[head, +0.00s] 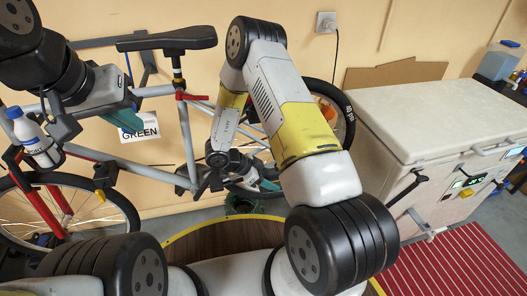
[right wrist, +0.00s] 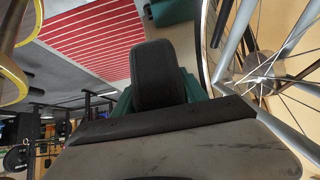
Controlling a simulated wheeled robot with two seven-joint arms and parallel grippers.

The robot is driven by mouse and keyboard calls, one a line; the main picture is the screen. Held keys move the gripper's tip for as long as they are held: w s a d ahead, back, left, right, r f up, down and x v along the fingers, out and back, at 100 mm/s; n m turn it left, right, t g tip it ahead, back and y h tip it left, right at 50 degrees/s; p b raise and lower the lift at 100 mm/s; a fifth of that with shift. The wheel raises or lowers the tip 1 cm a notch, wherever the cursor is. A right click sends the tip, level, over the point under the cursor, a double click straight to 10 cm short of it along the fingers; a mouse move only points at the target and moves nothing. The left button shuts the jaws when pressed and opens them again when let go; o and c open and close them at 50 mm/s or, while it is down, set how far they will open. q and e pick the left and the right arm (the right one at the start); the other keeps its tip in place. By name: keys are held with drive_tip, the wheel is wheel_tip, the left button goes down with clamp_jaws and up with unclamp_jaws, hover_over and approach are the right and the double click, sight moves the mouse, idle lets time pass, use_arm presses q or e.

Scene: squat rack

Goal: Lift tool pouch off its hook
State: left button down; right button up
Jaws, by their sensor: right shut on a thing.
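My right gripper (head: 260,178) is low in front of the bike's rear wheel in the head view. In the right wrist view its green fingers (right wrist: 158,98) are on both sides of a black rounded thing, which looks like the tool pouch (right wrist: 158,72). The gripper is shut on it. In the head view the pouch is hard to make out at the dark gripper, and I see no hook clearly. My left gripper (head: 128,98) is open and empty at the upper left, with its green fingers apart in front of the bike frame.
A bike (head: 185,140) stands along the wall, with a white bottle (head: 33,138) on its frame. A white chest (head: 430,120) stands at the right beside a red striped mat (head: 455,265).

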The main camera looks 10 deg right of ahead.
drive_tip(key=s, duration=0.5)
drive_tip(key=shift+d, duration=0.1)
idle(0.3)
